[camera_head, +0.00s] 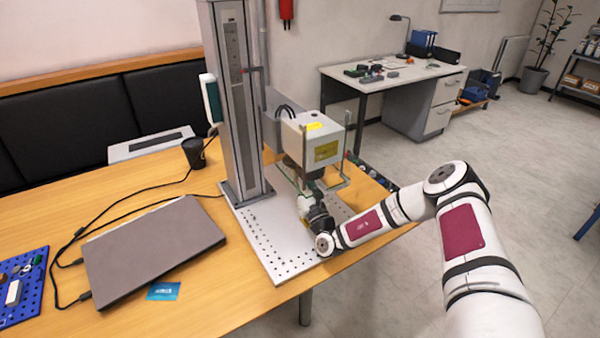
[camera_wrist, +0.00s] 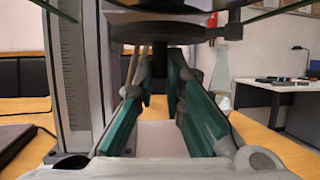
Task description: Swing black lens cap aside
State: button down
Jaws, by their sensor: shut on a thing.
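The black lens cap (camera_wrist: 150,33) shows in the wrist view as a dark round disc under the laser head, seen from below and edge-on. A short dark tab hangs from it between my fingers. My gripper (camera_wrist: 162,78), with green-sided fingers, points up at the cap and is shut on this tab. In the head view my gripper (camera_head: 318,212) is below the laser head (camera_head: 314,140), over the perforated base plate. The cap cannot be clearly told apart there. The fingers hide part of the tab.
A tall grey column (camera_head: 236,100) carries the laser head. The perforated plate (camera_head: 270,250) stands on the wooden table (camera_head: 200,290). Clear greenish panels flank the head. A closed laptop (camera_head: 150,245), a black cup (camera_head: 194,153) and cables lie to the left.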

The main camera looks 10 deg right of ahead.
jog(key=shift+w+d+m+t+h+p, duration=0.15)
jog(key=shift+w+m+h+p, duration=0.2)
jog(key=shift+h, duration=0.4)
jog(key=shift+d+m+t+h+p, duration=0.15)
jog(key=shift+m+h, duration=0.3)
jog(key=shift+h, duration=0.3)
jog(key=shift+a, duration=0.1)
jog(key=c, duration=1.7)
grip_release()
jog(key=shift+o, duration=0.2)
jog(key=v, duration=1.2)
